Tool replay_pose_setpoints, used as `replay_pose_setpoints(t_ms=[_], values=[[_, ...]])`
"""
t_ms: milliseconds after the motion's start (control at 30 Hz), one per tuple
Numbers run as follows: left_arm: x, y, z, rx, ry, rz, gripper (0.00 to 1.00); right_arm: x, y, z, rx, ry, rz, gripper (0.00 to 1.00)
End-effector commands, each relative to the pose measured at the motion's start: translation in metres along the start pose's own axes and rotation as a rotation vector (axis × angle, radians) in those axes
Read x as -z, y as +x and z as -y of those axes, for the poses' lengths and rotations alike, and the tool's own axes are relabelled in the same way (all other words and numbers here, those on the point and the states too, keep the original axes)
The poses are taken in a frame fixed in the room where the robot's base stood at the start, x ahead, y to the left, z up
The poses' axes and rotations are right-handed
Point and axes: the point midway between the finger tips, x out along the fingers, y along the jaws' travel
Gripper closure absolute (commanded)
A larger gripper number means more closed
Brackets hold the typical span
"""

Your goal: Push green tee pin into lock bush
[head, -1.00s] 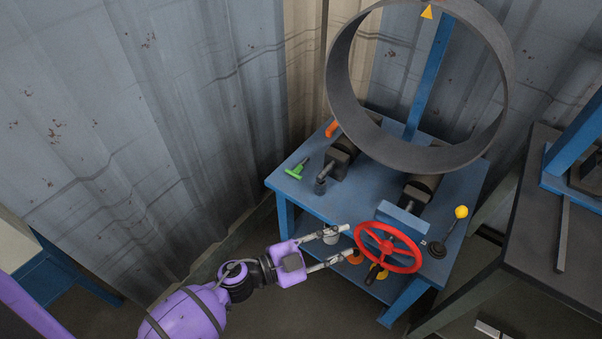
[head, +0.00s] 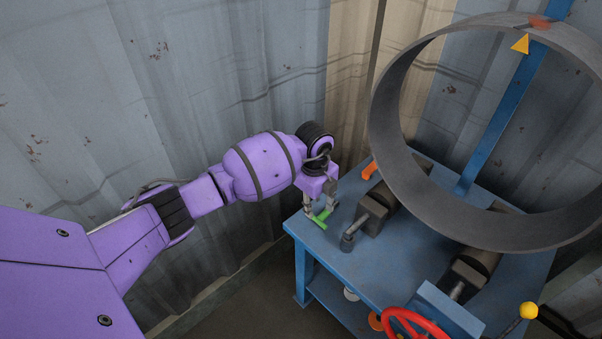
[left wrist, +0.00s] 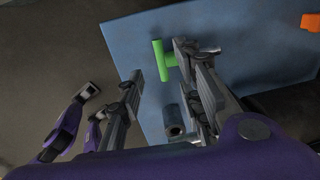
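The green tee pin (head: 321,219) lies on the blue table top near its left corner. My left gripper (head: 319,204) is over it, pointing down. In the left wrist view the left gripper (left wrist: 160,62) is open, with the pin's green crossbar (left wrist: 158,60) between the spread fingers. The pin's stem points toward the right-hand finger, which partly covers it; I cannot tell whether they touch. A small dark upright tube (head: 348,242), perhaps the lock bush, stands to the right of the pin, and its open end shows in the left wrist view (left wrist: 175,129). My right gripper is not seen.
Dark roller blocks (head: 377,208) carry a large grey ring (head: 395,170) on the table. An orange handle (head: 370,170) is behind the pin. A red handwheel (head: 416,322) and yellow-knobbed lever (head: 528,311) are at the front right. A corrugated wall (head: 180,80) stands close behind.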

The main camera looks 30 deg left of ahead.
Motion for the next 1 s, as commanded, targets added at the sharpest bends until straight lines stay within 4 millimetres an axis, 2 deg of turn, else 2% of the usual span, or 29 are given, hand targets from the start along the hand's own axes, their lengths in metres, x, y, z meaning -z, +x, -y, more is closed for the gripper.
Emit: replay_pose_setpoints(t_ms=[233,400,667,933,1000], values=[[0.005,0.032,0.004,0.005,0.003,-0.005,0.67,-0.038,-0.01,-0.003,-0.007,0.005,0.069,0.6],[0.005,0.052,0.005,0.007,0.003,-0.004,0.67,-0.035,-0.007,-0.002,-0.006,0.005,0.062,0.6],[0.005,0.055,0.006,0.009,0.005,-0.003,0.67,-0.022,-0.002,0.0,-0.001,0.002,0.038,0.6],[0.005,0.055,0.005,0.009,0.005,-0.003,1.0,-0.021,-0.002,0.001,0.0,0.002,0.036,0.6],[0.005,0.055,0.005,0.009,0.005,-0.003,1.0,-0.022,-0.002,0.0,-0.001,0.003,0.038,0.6]])
